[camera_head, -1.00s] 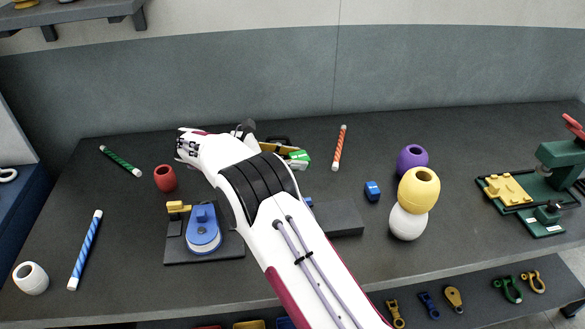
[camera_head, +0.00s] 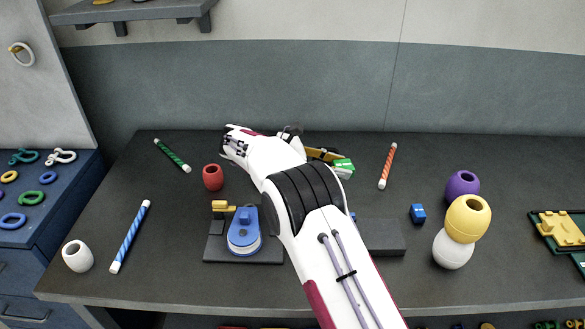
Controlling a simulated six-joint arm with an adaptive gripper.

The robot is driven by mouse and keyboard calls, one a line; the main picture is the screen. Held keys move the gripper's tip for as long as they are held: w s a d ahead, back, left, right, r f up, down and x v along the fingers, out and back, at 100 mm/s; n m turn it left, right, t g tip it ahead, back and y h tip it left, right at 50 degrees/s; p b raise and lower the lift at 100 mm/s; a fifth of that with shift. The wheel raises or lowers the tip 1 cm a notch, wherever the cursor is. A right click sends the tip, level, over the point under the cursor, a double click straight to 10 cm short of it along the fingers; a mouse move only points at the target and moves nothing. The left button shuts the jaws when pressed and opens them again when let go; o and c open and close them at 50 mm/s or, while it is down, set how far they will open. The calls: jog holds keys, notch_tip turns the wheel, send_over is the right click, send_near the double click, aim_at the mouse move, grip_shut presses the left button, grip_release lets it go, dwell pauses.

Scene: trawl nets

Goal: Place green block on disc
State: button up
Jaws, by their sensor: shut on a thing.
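The green block (camera_head: 343,168), with white parts, shows just right of my arm near the back middle of the table. My gripper (camera_head: 334,161) is mostly hidden behind my arm and is shut on the green block. A yellow-brown piece shows beside the block. I cannot tell whether this is the disc named in the task. The gap under the green block is not visible.
A yellow block (camera_head: 222,206) stands on the plate's back left. A red pot (camera_head: 213,177) is behind it. A dark grey box (camera_head: 381,237) and blue block (camera_head: 417,213) lie right of my arm. A yellow-and-white stack (camera_head: 468,220) stands farther right. Striped rods lie around.

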aim_at(345, 162)
jog(key=a+r, duration=0.1)
jog(key=a+r+n+t, duration=0.1)
jog(key=shift+a+r+y, duration=0.1)
jog(key=shift+a+y, duration=0.2)
jog(key=w+a+n+t+y, duration=0.4)
jog(key=a+n, duration=0.1)
jog(key=a, duration=0.3)
jog(key=w+a+n+t+y, duration=0.3)
jog(key=w+a+n+t, duration=0.1)
jog(key=a, duration=0.5)
jog(key=shift+w+r+n+t+y, duration=0.2)
jog(key=shift+w+n+t+y, duration=0.2)
jog(key=shift+n, duration=0.3)
jog(key=shift+a, duration=0.1)
jog(key=shift+f, duration=0.1)
jog(key=shift+f, duration=3)
jog(key=shift+f, duration=1.9)
jog(key=shift+f, duration=0.1)
